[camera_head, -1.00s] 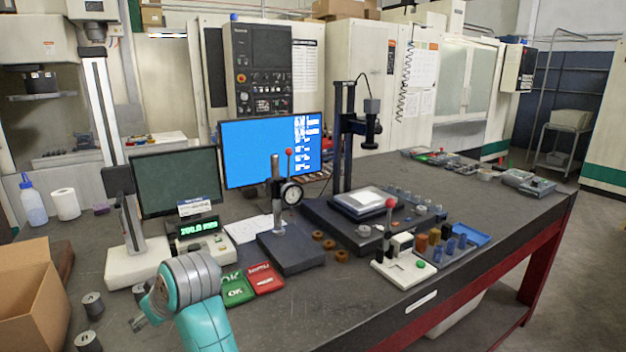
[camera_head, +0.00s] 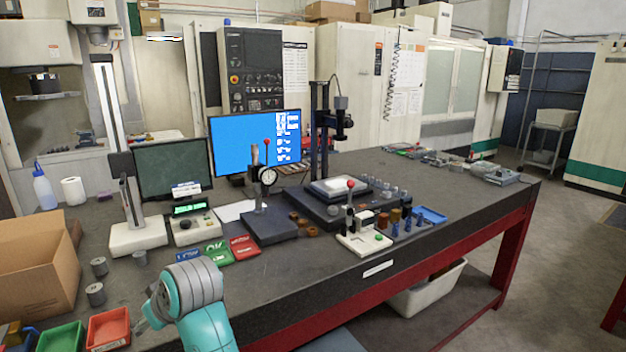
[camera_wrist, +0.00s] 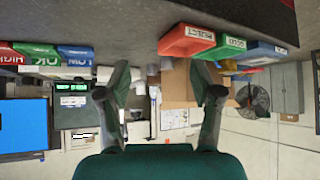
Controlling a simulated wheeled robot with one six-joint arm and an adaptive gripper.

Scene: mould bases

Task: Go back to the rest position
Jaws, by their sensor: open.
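My gripper (camera_wrist: 163,88) shows in the wrist view with its two dark fingers spread apart and nothing between them. The wrist picture appears upside down, with the dark table top along its upper edge. In the head view my teal and grey arm rises at the bottom, left of the middle, in front of the table edge. The fingers are mostly hidden there behind the arm.
The dark table (camera_head: 300,262) carries a cardboard box (camera_head: 38,268), a green bin (camera_head: 62,337), a red bin (camera_head: 108,328), metal cylinders (camera_head: 96,294), OK tray (camera_head: 217,253), dial gauge stand (camera_head: 270,222) and monitors (camera_head: 255,143).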

